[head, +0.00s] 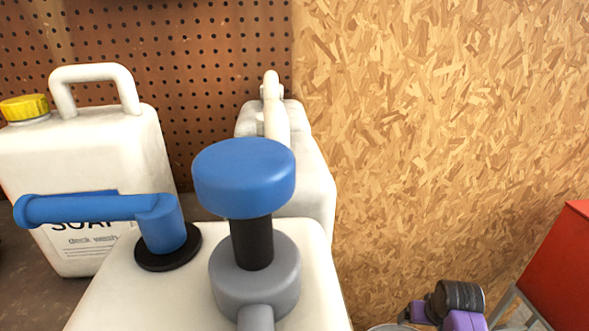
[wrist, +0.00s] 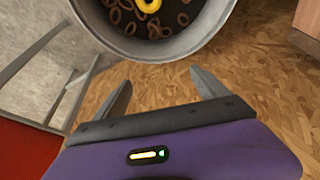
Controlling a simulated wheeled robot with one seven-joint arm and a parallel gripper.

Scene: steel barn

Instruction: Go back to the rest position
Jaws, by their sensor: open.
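In the wrist view my gripper (wrist: 160,82) is open, its two grey fingers spread apart with nothing between them. It is close to a grey metal bucket (wrist: 198,37), which lies beyond the fingertips at the top of the picture. The bucket holds several dark brown rings and one yellow curved piece (wrist: 147,3), partly cut off by the frame. In the head view my purple and black arm (head: 458,300) shows at the bottom right; the fingers are hidden there.
In the head view, white jugs stand at left: one labelled soap (head: 85,160) with a yellow cap, another (head: 310,170) behind. A white container (head: 130,295) with a blue-topped pump (head: 245,178) is in front. A red cabinet (head: 560,270) stands right. A chipboard wall (head: 440,130) rises behind.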

